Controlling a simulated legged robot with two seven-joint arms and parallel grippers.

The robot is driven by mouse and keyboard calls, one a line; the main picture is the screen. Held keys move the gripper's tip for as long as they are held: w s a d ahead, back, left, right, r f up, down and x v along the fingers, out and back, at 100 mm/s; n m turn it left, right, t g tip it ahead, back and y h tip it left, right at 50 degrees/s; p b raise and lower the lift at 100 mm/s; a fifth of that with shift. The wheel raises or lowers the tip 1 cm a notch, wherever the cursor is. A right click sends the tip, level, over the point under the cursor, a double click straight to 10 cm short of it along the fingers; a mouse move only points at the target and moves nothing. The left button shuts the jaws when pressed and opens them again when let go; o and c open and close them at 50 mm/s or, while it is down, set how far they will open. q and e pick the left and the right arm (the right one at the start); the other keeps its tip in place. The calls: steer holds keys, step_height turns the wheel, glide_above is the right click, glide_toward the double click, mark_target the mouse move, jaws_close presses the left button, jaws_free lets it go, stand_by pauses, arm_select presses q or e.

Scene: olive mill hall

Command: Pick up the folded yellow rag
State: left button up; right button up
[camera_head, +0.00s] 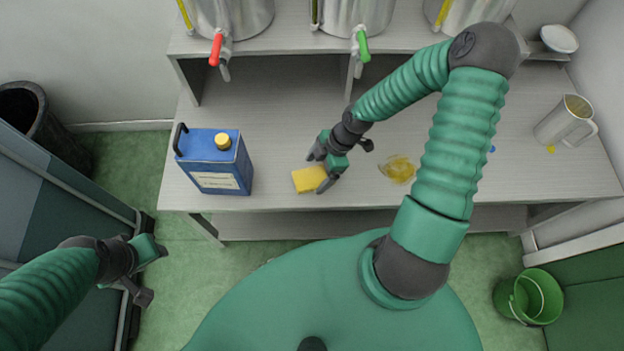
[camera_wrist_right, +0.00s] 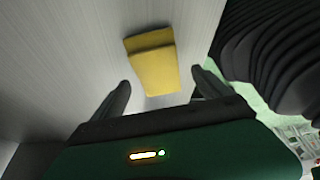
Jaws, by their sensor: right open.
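The folded yellow rag (camera_head: 308,180) lies on the grey bench near its front edge, right of the blue canister. My right gripper (camera_head: 317,174) is at the rag in the head view, with part of the rag hidden under it. In the right wrist view the rag (camera_wrist_right: 153,65) lies ahead of the two spread fingertips (camera_wrist_right: 160,85), roughly between them, with clear gaps on both sides. The right gripper is open and empty. My left gripper (camera_head: 152,272) is at the lower left, away from the bench; its fingers look spread apart, with nothing between them.
A blue canister (camera_head: 214,165) stands left of the rag. A yellow oily puddle (camera_head: 398,169) lies to the right. A metal jug (camera_head: 566,122) stands at the bench's right. Steel tanks with a red tap (camera_head: 216,48) and a green tap (camera_head: 363,46) stand on the shelf behind. A green bucket (camera_head: 528,297) is on the floor.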

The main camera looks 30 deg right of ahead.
steer(key=shift+x, duration=1)
steer(key=shift+w+d+f, duration=0.1)
steer(key=shift+d+f, duration=0.1)
steer(key=shift+f, duration=0.15)
steer(key=shift+d, duration=0.3)
steer(key=shift+a+r, duration=0.1)
steer(key=shift+a, duration=0.05)
steer(key=c, duration=0.4)
steer(key=shift+a, duration=0.2)
steer(key=c, duration=0.9)
arm_select(q)
steer(key=shift+d+f, duration=0.3)
steer(key=shift+d, duration=0.1)
arm_select(e)
steer(key=shift+d, duration=0.15)
steer(key=shift+c, duration=0.8)
arm_select(q)
steer(key=shift+w, duration=0.1)
arm_select(e)
steer(key=shift+r, duration=0.1)
